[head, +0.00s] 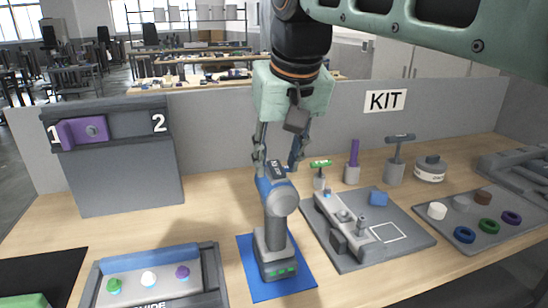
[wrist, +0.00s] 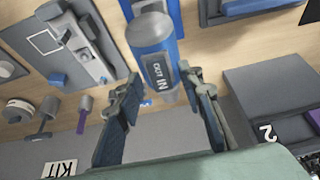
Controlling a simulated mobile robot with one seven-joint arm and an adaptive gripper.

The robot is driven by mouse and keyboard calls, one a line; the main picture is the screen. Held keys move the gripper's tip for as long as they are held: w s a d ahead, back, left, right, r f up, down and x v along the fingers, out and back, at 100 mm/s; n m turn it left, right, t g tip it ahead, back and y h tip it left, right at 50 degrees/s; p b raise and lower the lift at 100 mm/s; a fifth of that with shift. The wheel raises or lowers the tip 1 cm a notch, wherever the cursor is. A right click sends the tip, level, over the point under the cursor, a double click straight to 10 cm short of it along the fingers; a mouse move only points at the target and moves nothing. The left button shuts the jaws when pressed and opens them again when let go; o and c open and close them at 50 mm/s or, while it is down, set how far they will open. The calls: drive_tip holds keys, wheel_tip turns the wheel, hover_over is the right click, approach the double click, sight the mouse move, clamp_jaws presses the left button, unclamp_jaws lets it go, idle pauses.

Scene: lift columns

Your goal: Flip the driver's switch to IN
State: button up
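The driver (head: 279,205) is a grey and blue power tool standing upright on a blue mat (head: 297,285) at the middle front of the table. Its dark switch plate (head: 277,170) is on top; in the wrist view the plate (wrist: 161,76) reads OUT and IN, with IN at the end nearer my gripper's base. My gripper (head: 278,163) is above the driver, pointing down. It is open and empty, and its fingertips (wrist: 161,76) are on either side of the driver's top end. I cannot tell whether either finger touches it. The switch's exact position is unclear.
A grey panel (head: 125,180) marked 1 and 2 with a purple block stands left. A tray (head: 215,275) with coloured pegs is front left. A grey fixture board (head: 410,240) and a ring tray (head: 470,245) lie right. Upright tools stand behind them, before the KIT wall (head: 340,120).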

clamp_jaws()
